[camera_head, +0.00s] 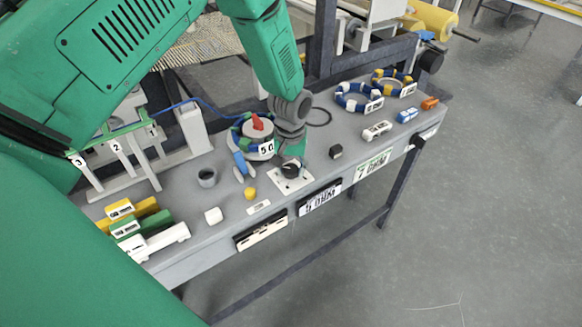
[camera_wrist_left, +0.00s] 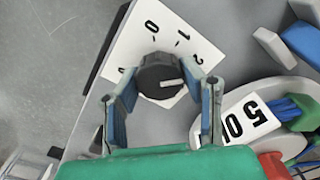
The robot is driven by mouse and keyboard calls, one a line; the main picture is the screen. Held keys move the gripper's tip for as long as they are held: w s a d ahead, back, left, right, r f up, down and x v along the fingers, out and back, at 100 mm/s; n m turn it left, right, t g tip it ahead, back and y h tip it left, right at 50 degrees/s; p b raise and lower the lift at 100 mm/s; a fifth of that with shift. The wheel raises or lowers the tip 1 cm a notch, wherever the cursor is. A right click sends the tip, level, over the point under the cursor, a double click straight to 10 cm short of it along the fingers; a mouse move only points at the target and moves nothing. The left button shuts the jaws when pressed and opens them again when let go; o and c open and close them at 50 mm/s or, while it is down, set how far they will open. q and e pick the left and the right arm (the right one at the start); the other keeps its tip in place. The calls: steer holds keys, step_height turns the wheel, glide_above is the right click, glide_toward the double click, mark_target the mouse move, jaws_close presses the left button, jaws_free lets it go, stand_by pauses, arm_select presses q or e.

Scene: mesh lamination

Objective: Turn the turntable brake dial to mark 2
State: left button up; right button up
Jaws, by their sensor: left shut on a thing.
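The brake dial (camera_head: 291,170) is a round black knob on a white marked plate (camera_head: 293,185) near the table's front edge. In the left wrist view the dial (camera_wrist_left: 160,76) has a white pointer line, aimed to the right and close to the side of the 2 mark. The plate (camera_wrist_left: 140,42) shows 0, 1 and 2, the 2 partly covered by a finger. My left gripper (camera_head: 291,160) reaches down over the dial. Its fingers (camera_wrist_left: 161,88) stand on both sides of the knob, shut on it. My right gripper is not in view.
The turntable (camera_head: 256,146) with a red knob and 50 label stands just left of my gripper. A small black block (camera_head: 335,152) lies to the right. A grey cup (camera_head: 207,177) and yellow piece (camera_head: 250,193) lie left.

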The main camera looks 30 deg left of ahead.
mark_target(291, 168)
arm_select(q)
steer(key=shift+w+r, duration=0.25)
steer(key=shift+w, duration=0.05)
steer(key=o, duration=1.1)
steer(key=shift+o, duration=0.2)
steer(key=shift+s, duration=0.25)
steer(key=shift+d, duration=0.1)
step_height(291, 168, up, 12)
steer(key=shift+f, duration=0.1)
